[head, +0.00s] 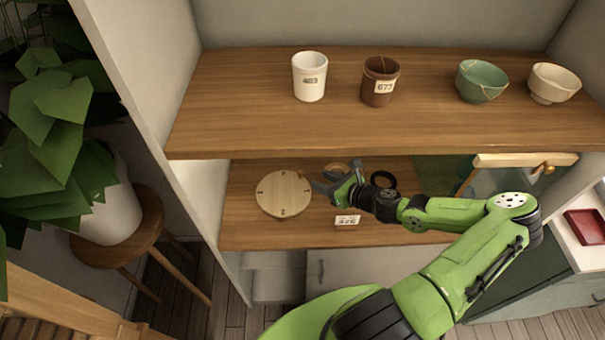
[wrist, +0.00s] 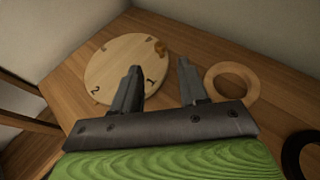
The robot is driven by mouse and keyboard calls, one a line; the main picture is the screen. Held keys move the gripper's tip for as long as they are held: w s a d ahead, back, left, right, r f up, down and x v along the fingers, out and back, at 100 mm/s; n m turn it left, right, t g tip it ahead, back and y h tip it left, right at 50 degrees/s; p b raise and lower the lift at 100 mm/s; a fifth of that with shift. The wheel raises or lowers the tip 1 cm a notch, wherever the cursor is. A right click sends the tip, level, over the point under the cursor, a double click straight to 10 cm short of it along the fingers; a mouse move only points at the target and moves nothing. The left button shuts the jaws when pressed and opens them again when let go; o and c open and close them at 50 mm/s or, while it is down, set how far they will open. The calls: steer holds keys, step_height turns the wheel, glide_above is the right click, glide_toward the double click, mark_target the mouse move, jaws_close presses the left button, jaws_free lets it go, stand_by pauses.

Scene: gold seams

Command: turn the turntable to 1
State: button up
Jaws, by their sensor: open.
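The turntable (head: 283,194) is a round pale wooden disc on the lower shelf, left of my gripper in the head view. In the wrist view the turntable (wrist: 122,62) shows dark marks around its rim, with a 2 at its left and a 1 at its near right. A small golden-brown piece (wrist: 160,48) sits at its far right edge. My gripper (head: 327,187) is open, with nothing between its fingers. In the wrist view my gripper (wrist: 160,78) points toward the turntable's right side, the left finger covering part of the disc. I cannot tell whether it touches.
A pale wooden ring (wrist: 231,83) lies right of the fingers, and a black ring (head: 383,180) lies further right. A small label card (head: 347,220) is at the shelf's front. The upper shelf (head: 230,120) above holds cups and bowls. A side wall (head: 200,190) stands at the left.

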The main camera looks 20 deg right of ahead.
mark_target(301, 172)
steer(key=b+x, duration=0.1)
steer(key=x, duration=0.7)
steer(key=shift+w+a+f, duration=0.2)
steer(key=shift+w, duration=0.05)
jaws_close()
